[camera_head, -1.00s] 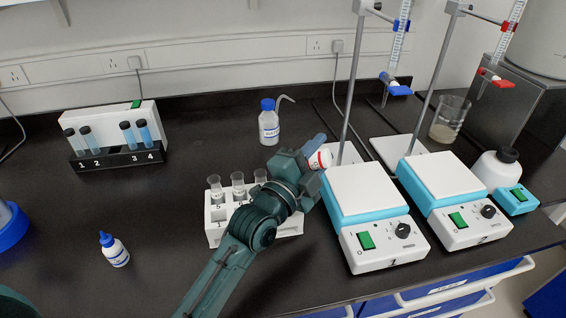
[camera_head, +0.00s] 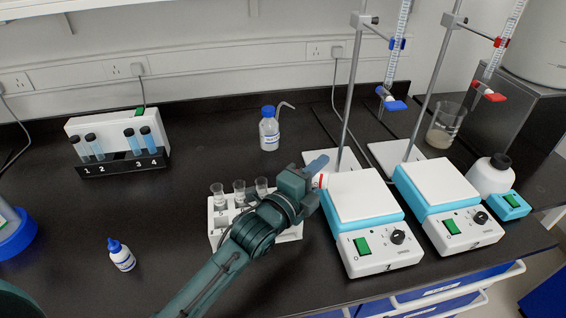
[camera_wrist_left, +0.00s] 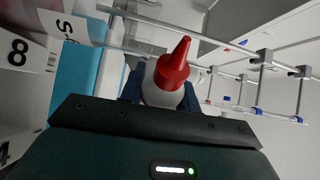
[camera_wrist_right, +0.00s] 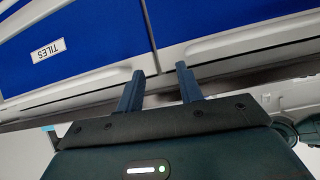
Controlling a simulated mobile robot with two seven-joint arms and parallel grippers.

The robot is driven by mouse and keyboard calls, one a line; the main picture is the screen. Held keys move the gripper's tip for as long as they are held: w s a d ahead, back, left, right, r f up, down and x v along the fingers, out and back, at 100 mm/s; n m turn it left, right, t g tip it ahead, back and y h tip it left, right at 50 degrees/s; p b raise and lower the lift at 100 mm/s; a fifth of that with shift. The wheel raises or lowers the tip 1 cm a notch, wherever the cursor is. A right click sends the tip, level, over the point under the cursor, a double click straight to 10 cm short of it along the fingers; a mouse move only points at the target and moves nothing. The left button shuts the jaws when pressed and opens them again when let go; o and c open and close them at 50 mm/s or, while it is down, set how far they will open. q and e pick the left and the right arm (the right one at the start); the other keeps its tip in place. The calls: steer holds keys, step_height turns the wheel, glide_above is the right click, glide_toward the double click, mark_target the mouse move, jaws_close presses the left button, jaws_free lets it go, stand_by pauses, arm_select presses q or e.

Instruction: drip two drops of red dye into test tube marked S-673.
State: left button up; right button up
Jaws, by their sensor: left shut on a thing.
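My left gripper (camera_head: 318,170) is shut on the red dye bottle, a small white bottle with a red conical tip (camera_wrist_left: 174,66). In the head view only a sliver of this bottle (camera_head: 321,181) shows beside the fingers. The gripper is at the right end of the white test tube rack (camera_head: 213,232), beside the left stirrer. Several clear tubes (camera_head: 239,190) stand in the rack's back row; my arm hides its right part. In the left wrist view a tube label starting "S-" (camera_wrist_left: 66,27) shows near the bottle; its number is cut off. My right gripper (camera_wrist_right: 160,85) is open and empty by the drawers.
Two hotplate stirrers (camera_head: 361,195) (camera_head: 436,182) stand right of the rack. A blue-capped bottle (camera_head: 122,254) stands front left, a wash bottle (camera_head: 269,130) behind. A numbered rack with blue tubes (camera_head: 120,163) is at back left. The counter's left middle is clear.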

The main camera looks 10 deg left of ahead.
arm_select(q)
steer(key=shift+f+m+g+p, duration=0.3)
steer(key=shift+f+m+p, duration=0.15)
steer(key=shift+m, duration=0.35)
steer(key=shift+f, duration=0.25)
steer(key=shift+d+r, duration=0.1)
step_height(320, 180, up, 5)
steer(key=p, duration=0.4)
steer(key=shift+p, duration=0.3)
steer(key=shift+m+y, duration=0.3)
